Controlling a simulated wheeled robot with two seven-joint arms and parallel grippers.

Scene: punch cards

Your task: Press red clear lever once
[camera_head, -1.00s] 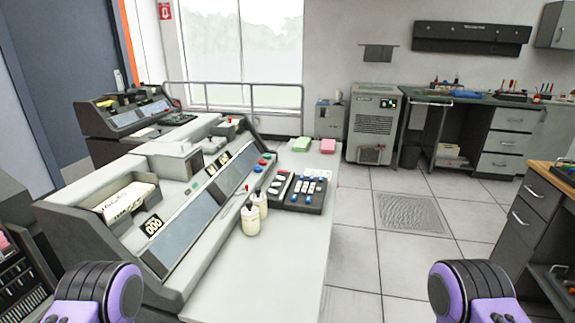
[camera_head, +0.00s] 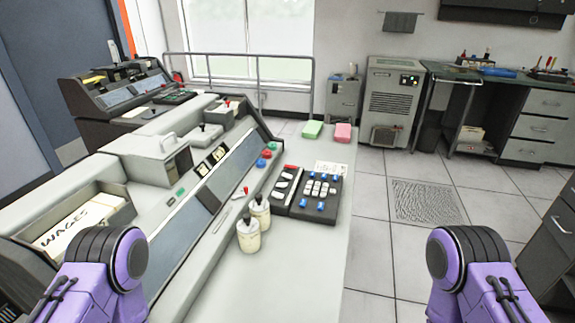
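A dark keypad unit (camera_head: 312,192) lies on the pale desk, with white and blue keys. A small red bar (camera_head: 291,168) sits at its top left corner; it may be the red clear lever, but no label is readable. A thin lever with a red tip (camera_head: 246,190) stands on the console edge just left of the keypad. Purple and black links of my two arms show at the bottom left and bottom right. Neither gripper is in view, and no part of my arms touches the keypad.
Two off-white bottles (camera_head: 249,235) stand on the desk in front of the keypad. The grey console (camera_head: 190,215) with a tray of cards marked WAGES (camera_head: 75,225) is at left. Green (camera_head: 312,129) and pink (camera_head: 343,132) card stacks lie beyond.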

